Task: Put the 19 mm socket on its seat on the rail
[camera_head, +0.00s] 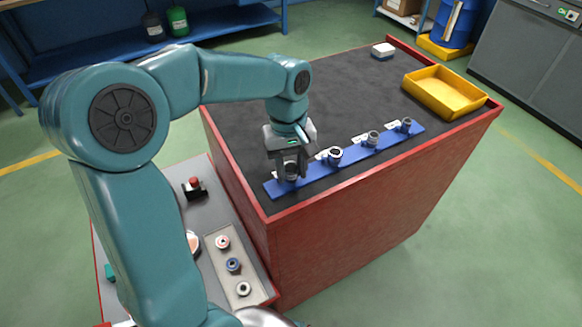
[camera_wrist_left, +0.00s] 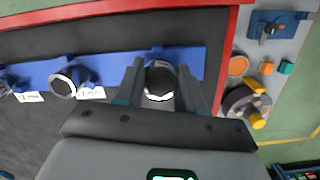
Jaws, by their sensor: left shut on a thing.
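The blue rail (camera_head: 312,174) lies along the near edge of the dark-topped red cabinet. My left gripper (camera_head: 290,173) is above the rail's near left end, pointing down. It is shut on a metal socket (camera_wrist_left: 158,82), which shows between the two fingers in the wrist view. I cannot read its size, so I cannot confirm it is the 19 mm socket. The socket is over or on the rail's end; the fingers hide whether it touches the seat. Further along the rail stand three other sockets, the nearest being a silver one (camera_head: 335,155) with a white label beside it. My right gripper is not in view.
A yellow tray (camera_head: 445,93) and a small white-topped block (camera_head: 383,51) stand toward the cabinet's far right. The middle of the dark top (camera_head: 330,95) is clear. A lower grey cart beside the cabinet holds a tray (camera_head: 222,262) with several small round parts.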

